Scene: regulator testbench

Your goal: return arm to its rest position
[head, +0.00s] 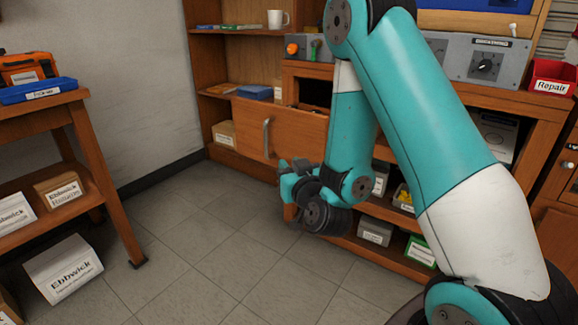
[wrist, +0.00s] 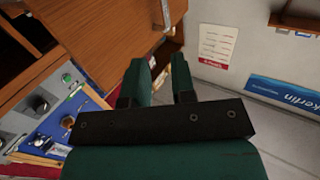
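My teal and white arm (head: 425,105) rises from the lower right to a high elbow, then bends down in front of the wooden workbench. My gripper (head: 290,170) hangs low near the bench, beside the wooden front panel (head: 245,122) with its metal handle (head: 267,138). In the wrist view, my gripper (wrist: 160,68) shows two green fingers with a gap between them and nothing held. The handle (wrist: 165,14) shows beyond the fingers, apart from them.
The panel stands out from the bench beside a dark opening (head: 313,93). Shelves with boxes and a white mug (head: 277,19) stand behind. A wooden table (head: 60,115) is at left, with a box (head: 62,268) on the floor beneath. Tiled floor (head: 200,245) between is clear.

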